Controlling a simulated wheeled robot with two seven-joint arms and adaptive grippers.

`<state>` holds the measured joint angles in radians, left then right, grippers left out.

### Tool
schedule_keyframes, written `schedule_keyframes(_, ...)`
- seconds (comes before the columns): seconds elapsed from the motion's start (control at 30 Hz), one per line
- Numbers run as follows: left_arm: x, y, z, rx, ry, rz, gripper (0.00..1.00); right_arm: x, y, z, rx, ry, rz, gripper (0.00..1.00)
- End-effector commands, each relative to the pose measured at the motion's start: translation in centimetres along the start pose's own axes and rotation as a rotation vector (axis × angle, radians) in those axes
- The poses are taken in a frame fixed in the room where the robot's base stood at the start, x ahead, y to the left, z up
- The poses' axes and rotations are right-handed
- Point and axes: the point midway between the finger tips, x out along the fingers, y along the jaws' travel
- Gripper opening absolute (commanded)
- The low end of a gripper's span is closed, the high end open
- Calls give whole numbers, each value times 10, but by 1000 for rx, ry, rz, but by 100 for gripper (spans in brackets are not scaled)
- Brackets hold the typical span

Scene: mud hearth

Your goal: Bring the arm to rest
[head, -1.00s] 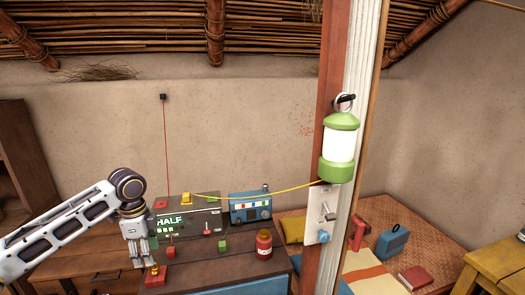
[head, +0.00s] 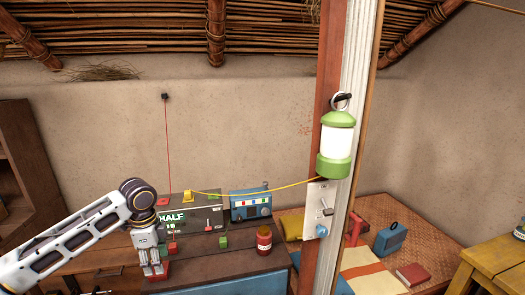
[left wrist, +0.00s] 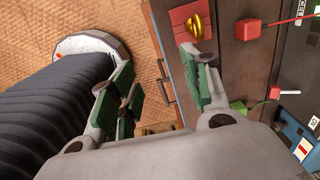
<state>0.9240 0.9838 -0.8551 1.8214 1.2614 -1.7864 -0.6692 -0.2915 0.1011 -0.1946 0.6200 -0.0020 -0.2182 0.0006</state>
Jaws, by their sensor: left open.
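My left arm (head: 85,235) comes in from the left, with its wrist bent down over the dark workbench. My left gripper (head: 154,271) points down at the bench's left end, by a red block that it partly hides. In the left wrist view its two green-padded fingers (left wrist: 163,82) stand apart with nothing between them. The red block with a gold knob (left wrist: 197,25) lies just beyond the fingertips in that view, and I see no contact. My right gripper is not in view.
A grey panel reading "HALF" (head: 187,231), a blue radio (head: 250,203), a green block (head: 223,241) and a red jar (head: 264,240) stand on the bench. A post (head: 316,250) with a green lantern (head: 336,143) rises to the right.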

Motion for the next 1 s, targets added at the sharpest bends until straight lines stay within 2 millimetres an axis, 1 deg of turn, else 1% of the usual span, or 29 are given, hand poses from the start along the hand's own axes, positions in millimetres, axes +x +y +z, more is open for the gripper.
schedule_keyframes(0.27, 28, 16, -29, 6, 15, -13, 47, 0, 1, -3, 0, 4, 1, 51)
schedule_keyframes(0.6, 68, 48, -74, -16, 63, -45, 47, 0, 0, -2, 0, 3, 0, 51)
schedule_keyframes(1.0, 102, 88, -117, -92, 147, -75, 47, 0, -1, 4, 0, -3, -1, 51)
